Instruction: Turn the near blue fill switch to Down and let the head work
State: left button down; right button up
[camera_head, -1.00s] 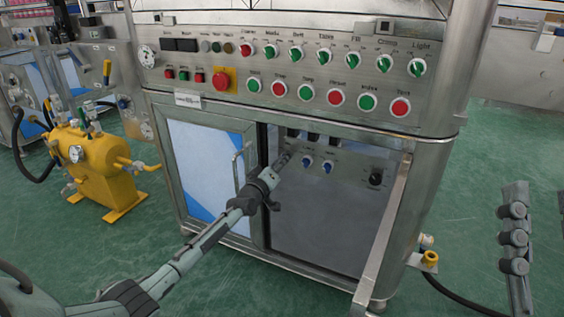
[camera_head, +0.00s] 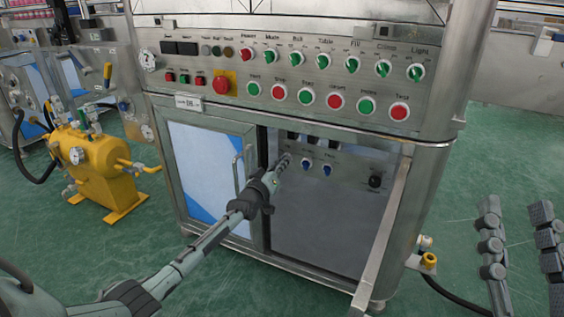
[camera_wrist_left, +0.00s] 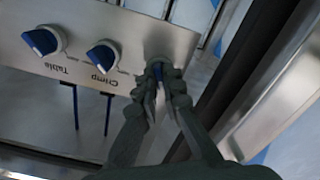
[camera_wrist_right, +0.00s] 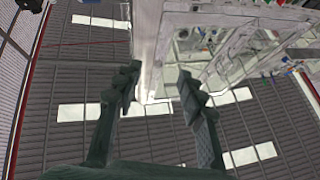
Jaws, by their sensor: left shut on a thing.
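In the left wrist view, my left gripper (camera_wrist_left: 160,82) is shut on a blue switch (camera_wrist_left: 158,70) at the end of a small metal panel (camera_wrist_left: 120,30). The fingers cover most of this switch, and its label and pointer direction are hidden. Beside it are two more blue switches, labelled Crimp (camera_wrist_left: 102,56) and Table (camera_wrist_left: 43,41). In the head view, my left gripper (camera_head: 284,161) reaches into the open bay, at the left of those two switches. My right gripper (camera_wrist_right: 160,80) is open and empty; its fingers also show at the right of the head view (camera_head: 515,207).
The machine's upper panel (camera_head: 290,75) carries green and red knobs and buttons. A cabinet door (camera_head: 210,165) with a handle stands left of the bay. A metal bar (camera_head: 385,240) slants along the bay's right side. A yellow tank (camera_head: 100,165) stands on the floor at left.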

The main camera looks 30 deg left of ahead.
pick_arm(q)
jog(key=shift+d+f+m+p, duration=0.1)
jog(key=shift+m+p, duration=0.85)
jog(key=shift+m, duration=6.65)
pick_arm(e)
notch_tip(320, 180, down, 6)
jog(key=w+g+h, duration=0.1)
jog(key=w+g, duration=0.1)
jog(key=g, duration=0.2)
jog(key=shift+a, duration=0.15)
jog(key=shift+w, duration=0.1)
pick_arm(q)
jog(key=c, duration=1.7)
grip_release()
jog(key=shift+s, duration=0.1)
